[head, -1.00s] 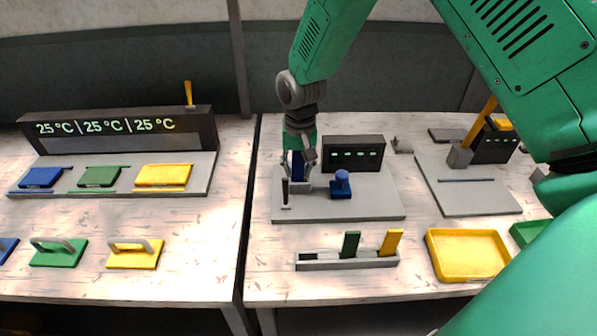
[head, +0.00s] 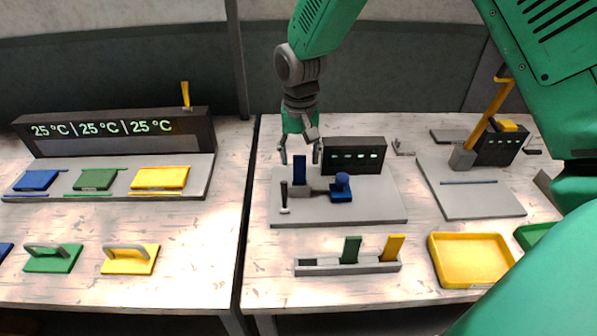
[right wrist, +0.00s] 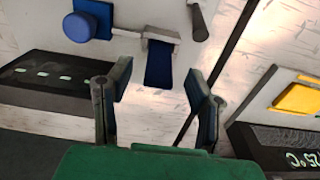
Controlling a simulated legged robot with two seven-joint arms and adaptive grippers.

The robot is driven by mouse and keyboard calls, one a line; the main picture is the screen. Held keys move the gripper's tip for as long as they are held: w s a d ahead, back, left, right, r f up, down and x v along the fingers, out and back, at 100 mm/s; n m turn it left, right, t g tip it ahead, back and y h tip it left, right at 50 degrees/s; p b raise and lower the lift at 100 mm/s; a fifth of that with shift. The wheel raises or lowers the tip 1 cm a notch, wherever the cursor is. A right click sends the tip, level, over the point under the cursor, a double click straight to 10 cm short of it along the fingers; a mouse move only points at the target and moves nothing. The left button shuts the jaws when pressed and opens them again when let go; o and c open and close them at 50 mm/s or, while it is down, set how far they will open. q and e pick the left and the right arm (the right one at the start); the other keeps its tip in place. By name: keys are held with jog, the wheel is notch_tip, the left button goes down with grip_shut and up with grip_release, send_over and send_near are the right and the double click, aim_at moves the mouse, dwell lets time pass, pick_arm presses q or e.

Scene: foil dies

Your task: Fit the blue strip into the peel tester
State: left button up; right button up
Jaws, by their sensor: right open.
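The blue strip (head: 299,169) stands upright in the grey clamp (head: 300,189) of the peel tester, whose grey base plate (head: 370,208) lies on the right table. The strip also shows in the right wrist view (right wrist: 159,66). A blue knob block (head: 342,188) sits on the plate to the right of the clamp, and a dark lever (head: 284,196) stands to its left. My right gripper (head: 300,154) is open and empty, above and behind the strip. In the right wrist view its two fingers (right wrist: 163,100) are apart with nothing between them. My left gripper is not in view.
A grey rack (head: 345,265) at the front holds a green strip (head: 350,249) and a yellow strip (head: 394,247). A yellow tray (head: 470,258) lies to its right. A dark display box (head: 355,155) stands at the back of the plate. Another device (head: 470,190) stands at right.

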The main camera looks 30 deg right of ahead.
aim_at(299, 178)
notch_tip(299, 178, up, 6)
jog(key=shift+a+f, duration=0.1)
dwell(0.6)
